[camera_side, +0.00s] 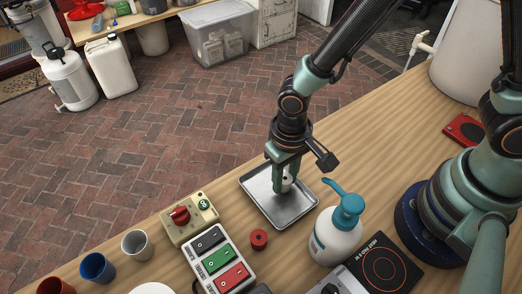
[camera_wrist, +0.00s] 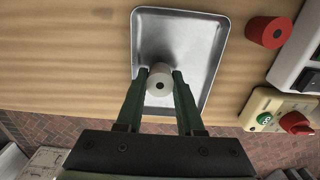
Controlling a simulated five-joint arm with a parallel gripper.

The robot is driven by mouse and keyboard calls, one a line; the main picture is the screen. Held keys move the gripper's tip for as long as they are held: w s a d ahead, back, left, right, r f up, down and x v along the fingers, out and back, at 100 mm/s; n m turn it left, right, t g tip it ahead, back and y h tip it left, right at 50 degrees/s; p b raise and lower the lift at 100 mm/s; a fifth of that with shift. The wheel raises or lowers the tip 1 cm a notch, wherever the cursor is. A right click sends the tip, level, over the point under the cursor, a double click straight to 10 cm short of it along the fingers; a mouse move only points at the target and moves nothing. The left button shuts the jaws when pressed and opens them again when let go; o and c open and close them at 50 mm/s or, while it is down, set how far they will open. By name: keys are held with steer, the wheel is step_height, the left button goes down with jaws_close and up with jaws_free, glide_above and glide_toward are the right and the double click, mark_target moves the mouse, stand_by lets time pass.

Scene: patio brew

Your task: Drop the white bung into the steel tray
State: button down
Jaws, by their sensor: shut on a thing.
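The white bung (camera_wrist: 160,80) is a short pale cylinder with a dark hole in its middle. My gripper (camera_wrist: 161,78) is shut on it, one green finger on each side. In the side view my gripper (camera_side: 284,184) points down over the steel tray (camera_side: 262,207), with the bung (camera_side: 287,180) partly hidden between the fingers. In the wrist view the steel tray (camera_wrist: 195,35) lies behind the bung, its rim around it. I cannot tell exactly how high the bung is above the tray floor.
A red bung (camera_side: 259,239) lies on the wooden table beside the tray. A switch panel (camera_side: 219,258), a box with a red knob (camera_side: 189,218) and a white bottle with a blue pump (camera_side: 338,230) stand close by. A black hot plate (camera_side: 380,263) is at front right.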

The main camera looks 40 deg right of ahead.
steer(key=shift+c, duration=2.2)
jaws_free()
steer(key=shift+r, duration=0.1)
step_height(320, 180, up, 12)
steer(key=w+d+r+t, duration=0.1)
steer(key=d+r, duration=0.4)
steer(key=d, duration=0.5)
steer(key=w+d+r+t, duration=0.1)
steer(key=d+r+t, duration=0.3)
steer(key=d, duration=0.5)
step_height(320, 180, up, 2)
steer(key=shift+w+d+r+t, duration=0.2)
steer(key=shift+w+d+t, duration=0.1)
steer(key=shift+d, duration=0.1)
